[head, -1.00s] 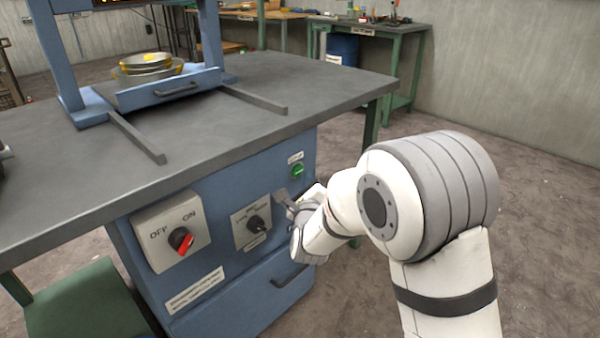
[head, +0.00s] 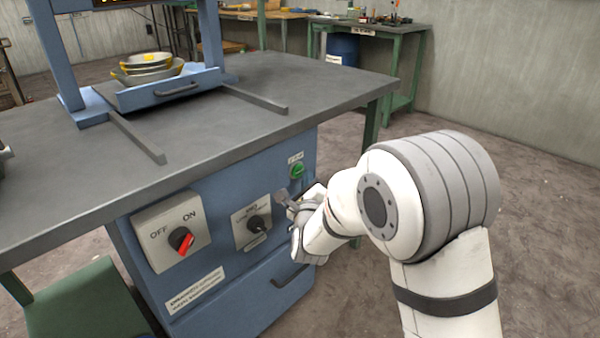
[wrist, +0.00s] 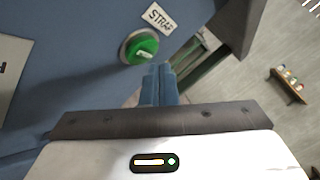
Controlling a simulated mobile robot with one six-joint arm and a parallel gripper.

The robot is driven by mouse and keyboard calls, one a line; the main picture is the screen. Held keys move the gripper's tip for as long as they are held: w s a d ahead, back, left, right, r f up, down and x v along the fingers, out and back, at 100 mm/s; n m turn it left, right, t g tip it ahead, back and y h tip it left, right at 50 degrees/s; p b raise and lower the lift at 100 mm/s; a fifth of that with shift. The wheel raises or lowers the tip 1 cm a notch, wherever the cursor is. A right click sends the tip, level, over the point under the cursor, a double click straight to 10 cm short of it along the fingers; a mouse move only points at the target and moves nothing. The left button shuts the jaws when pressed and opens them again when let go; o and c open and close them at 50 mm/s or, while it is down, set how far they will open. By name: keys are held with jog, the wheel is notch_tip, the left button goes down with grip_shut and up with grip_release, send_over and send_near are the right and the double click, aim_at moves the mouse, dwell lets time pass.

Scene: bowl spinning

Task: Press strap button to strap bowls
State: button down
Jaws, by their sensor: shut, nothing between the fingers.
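The strap button (head: 297,171) is a round green button on the blue front panel of the machine, below the tabletop edge. In the wrist view it is a green disc (wrist: 139,48) beside a white label reading STRAP (wrist: 158,17). My gripper (head: 283,198) is shut and empty, in front of the panel and just below the button in the head view. In the wrist view its fingertips (wrist: 160,68) are just below and right of the button, and I see no clear contact. The stacked metal bowls (head: 147,72) with yellow marks sit on the blue tray of the machine.
A red OFF/ON switch (head: 181,240) and a black knob (head: 258,224) are on the same panel, left of my gripper. The grey tabletop (head: 240,105) overhangs above. A green bench (head: 385,60) stands behind, and the floor to the right is open.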

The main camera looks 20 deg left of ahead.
jog(key=shift+a+f, duration=0.1)
jog(key=shift+a, duration=0.05)
jog(key=shift+w+a+b, duration=0.2)
jog(key=shift+a+b, duration=0.1)
jog(key=shift+b, duration=0.3)
jog(key=shift+w+a, duration=0.15)
jog(key=shift+a, duration=0.25)
dwell(0.5)
jog(key=shift+d, duration=0.1)
jog(key=shift+s+d, duration=0.3)
jog(key=shift+d, duration=0.45)
jog(key=d, duration=0.1)
jog(key=s+d, duration=0.1)
jog(key=d, duration=0.1)
jog(key=s+d, duration=0.1)
jog(key=shift+d, duration=0.3)
